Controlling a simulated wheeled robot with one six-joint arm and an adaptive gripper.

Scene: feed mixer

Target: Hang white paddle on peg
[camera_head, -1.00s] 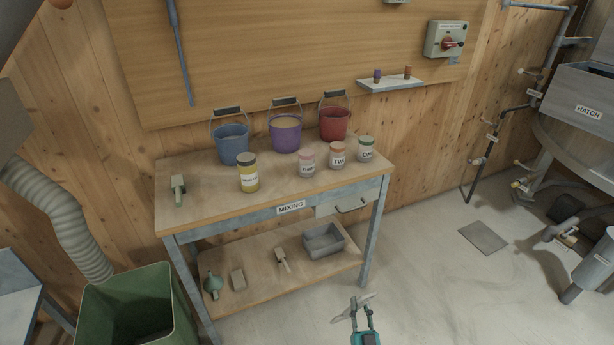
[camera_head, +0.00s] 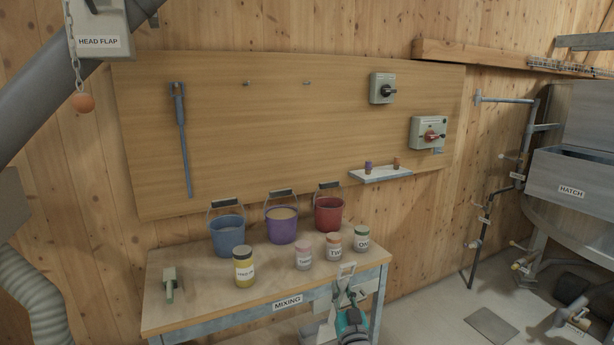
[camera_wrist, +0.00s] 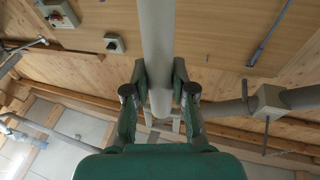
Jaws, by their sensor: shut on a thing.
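My gripper (camera_head: 347,290) is in front of the right part of the mixing table's front edge. It is shut on the white paddle (camera_head: 347,269), which shows small and pale at its fingertips. In the wrist view the paddle's pale, straight shaft (camera_wrist: 157,40) runs between the two fingers (camera_wrist: 160,95) and up out of the picture. Two small bare pegs, left (camera_head: 247,84) and right (camera_head: 307,83), stick out of the wooden board (camera_head: 280,130). A blue-grey long tool (camera_head: 183,140) hangs at the board's left. The paddle is well below the pegs, apart from the board.
Blue (camera_head: 228,236), purple (camera_head: 282,225) and red (camera_head: 328,214) buckets stand along the back of the table (camera_head: 205,300), with several labelled jars before them. A small shelf (camera_head: 380,175) and switch boxes (camera_head: 430,133) project from the board's right side. The board's middle is clear.

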